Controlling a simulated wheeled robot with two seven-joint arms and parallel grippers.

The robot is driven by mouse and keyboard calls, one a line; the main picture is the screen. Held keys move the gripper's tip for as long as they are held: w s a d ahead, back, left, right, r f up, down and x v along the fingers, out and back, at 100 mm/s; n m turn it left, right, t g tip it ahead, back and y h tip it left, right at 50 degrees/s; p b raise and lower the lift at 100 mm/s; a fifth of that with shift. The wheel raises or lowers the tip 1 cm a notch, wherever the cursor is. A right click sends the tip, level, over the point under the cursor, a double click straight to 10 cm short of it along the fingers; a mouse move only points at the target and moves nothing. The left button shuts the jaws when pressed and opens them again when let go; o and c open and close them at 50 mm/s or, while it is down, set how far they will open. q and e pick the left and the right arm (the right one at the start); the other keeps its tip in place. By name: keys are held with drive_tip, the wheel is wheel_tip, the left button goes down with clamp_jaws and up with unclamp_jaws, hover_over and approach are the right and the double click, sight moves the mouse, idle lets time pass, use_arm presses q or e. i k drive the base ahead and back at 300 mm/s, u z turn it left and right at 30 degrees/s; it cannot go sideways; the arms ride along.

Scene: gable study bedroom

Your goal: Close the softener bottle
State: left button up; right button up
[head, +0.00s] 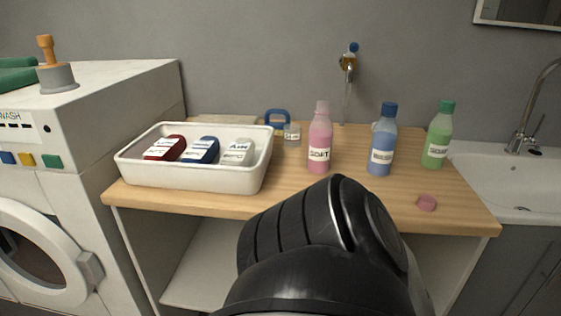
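The softener bottle (320,140) is pink with a white label reading SOFT. It stands upright on the wooden counter (200,201), right of the white tray. Its top shows a paler pink neck with no cap on it. A large black part of my own arm fills the lower middle of the head view, in front of the counter. Neither gripper's fingers show.
A blue-capped bottle (383,140) and a green bottle (437,136) stand right of the softener. A white tray (190,182) holding several containers fills the counter's left. A small jar (292,135) stands behind. A washing machine (110,150) is left, a sink (500,180) right.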

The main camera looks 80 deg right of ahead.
sight(321, 128)
drive_tip(key=k, duration=1)
drive_tip(key=z, duration=1.6)
